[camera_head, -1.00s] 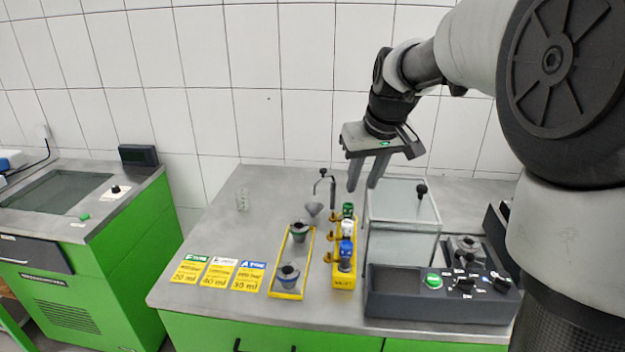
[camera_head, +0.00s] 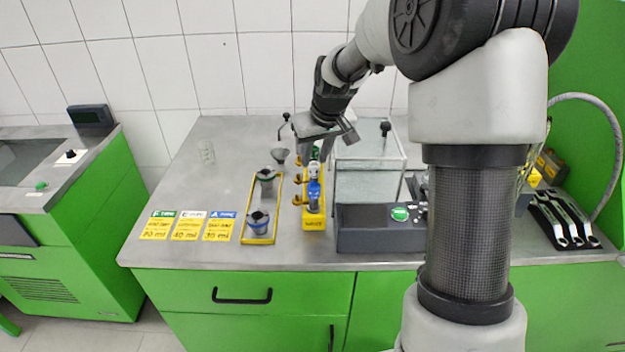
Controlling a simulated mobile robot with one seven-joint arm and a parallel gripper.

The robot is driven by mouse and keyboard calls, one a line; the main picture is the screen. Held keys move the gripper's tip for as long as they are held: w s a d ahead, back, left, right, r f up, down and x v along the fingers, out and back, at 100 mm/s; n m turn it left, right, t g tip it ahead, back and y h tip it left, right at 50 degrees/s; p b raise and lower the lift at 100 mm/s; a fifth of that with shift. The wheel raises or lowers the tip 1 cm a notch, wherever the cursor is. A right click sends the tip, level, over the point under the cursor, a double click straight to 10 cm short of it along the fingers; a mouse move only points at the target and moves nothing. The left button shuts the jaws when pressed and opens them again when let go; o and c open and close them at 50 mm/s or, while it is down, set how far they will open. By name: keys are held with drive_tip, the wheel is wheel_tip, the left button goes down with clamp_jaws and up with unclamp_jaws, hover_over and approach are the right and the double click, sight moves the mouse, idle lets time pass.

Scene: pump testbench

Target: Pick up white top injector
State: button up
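The injectors stand in a row in a yellow rack (camera_head: 313,222) near the middle of the bench. The white top injector (camera_head: 313,172) is in the middle of the row. The blue top injector (camera_head: 314,190) is in front of it and the green top injector (camera_head: 315,153) behind. My gripper (camera_head: 317,155) points down over the back part of the rack. Its two fingers are apart, and nothing is visibly held. The fingertips are close to the green and white tops; I cannot tell whether they touch either.
A glass-walled tank (camera_head: 365,175) stands close to the right of the rack. A dark control box (camera_head: 365,238) is in front of it. A yellow tray (camera_head: 243,236) with two dark fittings lies left.

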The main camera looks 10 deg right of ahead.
sight(313, 166)
drive_tip(key=x, duration=0.4)
drive_tip(key=shift+s, duration=0.2)
